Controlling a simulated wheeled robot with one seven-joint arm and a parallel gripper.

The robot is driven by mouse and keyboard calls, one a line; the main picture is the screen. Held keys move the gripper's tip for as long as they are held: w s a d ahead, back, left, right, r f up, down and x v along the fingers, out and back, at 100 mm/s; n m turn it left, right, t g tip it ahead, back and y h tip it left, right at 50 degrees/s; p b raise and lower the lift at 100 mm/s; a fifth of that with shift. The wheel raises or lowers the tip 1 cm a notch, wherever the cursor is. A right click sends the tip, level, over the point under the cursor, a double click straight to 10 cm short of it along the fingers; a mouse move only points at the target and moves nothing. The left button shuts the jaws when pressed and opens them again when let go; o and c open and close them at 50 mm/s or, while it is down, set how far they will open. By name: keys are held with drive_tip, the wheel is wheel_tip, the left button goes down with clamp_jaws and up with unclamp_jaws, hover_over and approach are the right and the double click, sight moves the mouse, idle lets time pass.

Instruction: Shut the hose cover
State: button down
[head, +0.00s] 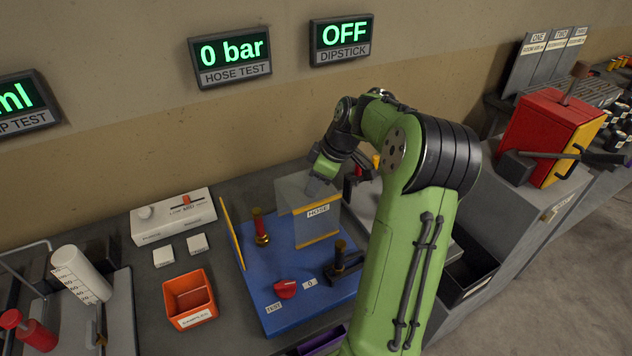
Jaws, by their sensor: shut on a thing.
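The hose cover (316,232) is a clear panel with yellow edging and a "HOSE" label. It stands upright over the blue hose test base (272,318). My gripper (318,186) is at the top of the panel, pointing down, and is shut on it. The fingertips are small and partly blended with the clear panel. A yellow-edged side piece (232,233) stands at the left of the base. A red-and-brass fitting (261,228), a dark fitting with a brass top (341,254) and a red knob (285,289) are on the base. My arm hides the base's right side.
An orange tray (190,299) and a white switch box (173,217) are to the left. A red-and-yellow box (549,125) with a lever is at the right. The wall display (230,57) reads 0 bar.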

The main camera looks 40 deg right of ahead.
drive_tip(key=w+a+b, duration=0.2)
drive_tip(key=w+a, duration=0.2)
drive_tip(key=a, duration=0.9)
drive_tip(key=shift+a, duration=0.2)
drive_tip(key=c, duration=0.9)
unclamp_jaws()
drive_tip(key=shift+a, duration=0.15)
drive_tip(key=shift+o, duration=0.2)
drive_tip(key=shift+r, duration=0.1)
drive_tip(key=p+v, duration=0.5)
drive_tip(key=v, duration=1)
drive_tip(key=shift+s+r, duration=0.15)
drive_tip(key=shift+r, duration=0.2)
